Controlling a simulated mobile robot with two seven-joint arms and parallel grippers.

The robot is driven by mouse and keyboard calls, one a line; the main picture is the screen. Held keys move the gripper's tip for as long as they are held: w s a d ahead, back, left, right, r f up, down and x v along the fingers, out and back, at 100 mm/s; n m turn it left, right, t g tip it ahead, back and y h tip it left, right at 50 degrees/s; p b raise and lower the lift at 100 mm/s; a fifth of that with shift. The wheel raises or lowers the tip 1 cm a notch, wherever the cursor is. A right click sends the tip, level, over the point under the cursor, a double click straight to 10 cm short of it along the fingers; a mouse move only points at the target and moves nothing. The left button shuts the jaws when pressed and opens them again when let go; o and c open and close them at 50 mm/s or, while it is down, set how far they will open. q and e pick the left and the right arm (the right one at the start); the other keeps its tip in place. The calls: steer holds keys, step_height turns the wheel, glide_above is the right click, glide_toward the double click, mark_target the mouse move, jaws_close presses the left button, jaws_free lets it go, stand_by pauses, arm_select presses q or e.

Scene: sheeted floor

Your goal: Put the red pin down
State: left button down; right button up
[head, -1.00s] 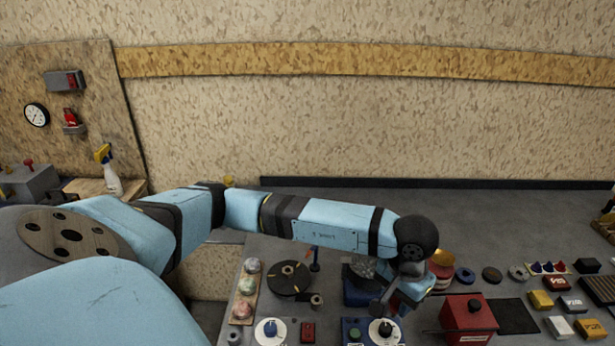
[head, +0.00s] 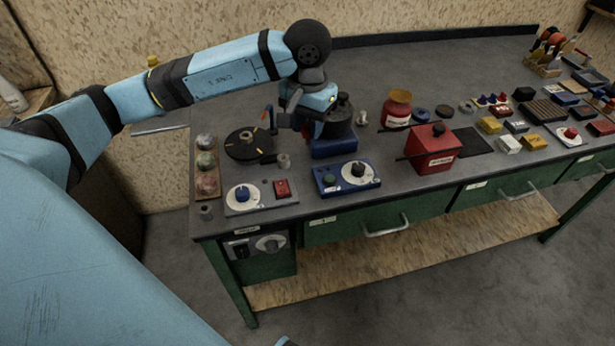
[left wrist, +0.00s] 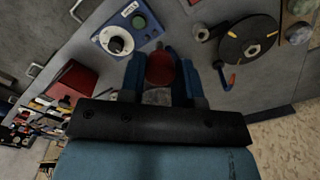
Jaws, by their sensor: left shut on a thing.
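My left gripper (left wrist: 160,82) is shut on the red pin (left wrist: 160,67), which sits between its two blue fingers in the left wrist view. In the head view the left gripper (head: 308,122) is over the back left of the bench, beside a dark round part on a blue base (head: 334,148). The pin is mostly hidden there by the gripper. I cannot tell whether the pin touches anything below. My right gripper is not in view.
The grey-topped bench (head: 395,195) has a black disc (head: 248,143) left of the gripper. Blue (head: 346,179) and grey (head: 258,194) control boxes stand in front. A red box (head: 431,150) and red jar (head: 397,108) stand to the right, with several small blocks beyond.

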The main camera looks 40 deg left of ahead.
arm_select(q)
step_height(320, 180, down, 15)
steer(key=shift+f+p, duration=0.2)
steer(key=shift+p, duration=0.2)
steer(key=shift+f+b, duration=0.2)
steer(key=shift+b, duration=0.1)
steer(key=c, duration=0.8)
jaws_free()
steer(key=shift+r, duration=0.1)
